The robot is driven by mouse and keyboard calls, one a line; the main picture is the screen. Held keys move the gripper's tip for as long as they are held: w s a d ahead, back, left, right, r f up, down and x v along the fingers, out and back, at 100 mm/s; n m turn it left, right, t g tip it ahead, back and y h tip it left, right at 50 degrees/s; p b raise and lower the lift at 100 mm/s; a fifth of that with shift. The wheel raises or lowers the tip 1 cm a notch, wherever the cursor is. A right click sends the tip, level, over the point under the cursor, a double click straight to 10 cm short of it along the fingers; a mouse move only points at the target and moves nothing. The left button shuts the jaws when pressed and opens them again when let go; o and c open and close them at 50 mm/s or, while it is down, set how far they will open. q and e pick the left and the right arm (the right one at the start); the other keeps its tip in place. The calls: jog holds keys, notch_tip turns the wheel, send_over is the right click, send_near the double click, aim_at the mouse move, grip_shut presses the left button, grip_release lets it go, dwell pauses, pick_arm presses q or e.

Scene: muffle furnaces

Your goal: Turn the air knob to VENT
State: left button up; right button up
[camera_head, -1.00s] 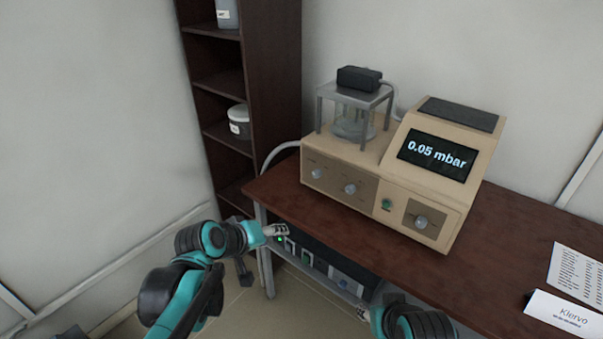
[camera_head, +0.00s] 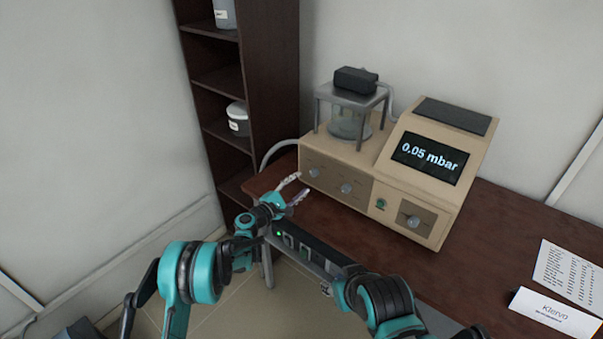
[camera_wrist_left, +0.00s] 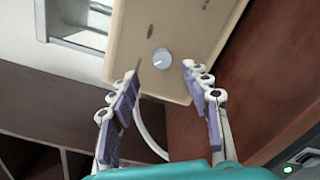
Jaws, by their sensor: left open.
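The beige vacuum device (camera_head: 375,165) stands on the brown table, with its display reading 0.05 mbar. Its front has a left knob (camera_head: 314,172), a middle knob (camera_head: 346,188) and a right knob (camera_head: 413,222). The knob labels are too small to read, so I cannot tell which is the air knob. My left gripper (camera_head: 299,186) is open and empty, just in front of the left knob. In the left wrist view, one round grey knob (camera_wrist_left: 162,57) lies between and beyond the spread fingertips. Of my right gripper, only a small part (camera_head: 327,289) shows, low at the table's front.
A green button (camera_head: 381,204) sits on the device front. A glass chamber (camera_head: 349,119) stands on its left part. A dark unit (camera_head: 315,255) with a green light is below the table edge. A dark shelf (camera_head: 270,80) stands behind left. Papers (camera_head: 567,275) lie at right.

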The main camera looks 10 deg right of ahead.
aim_at(313, 174)
pick_arm(q)
jog(key=x, duration=0.2)
jog(key=b+x, duration=0.1)
jog(key=x, duration=0.5)
jog(key=shift+a+f, duration=0.1)
jog(key=shift+f, duration=0.2)
grip_shut()
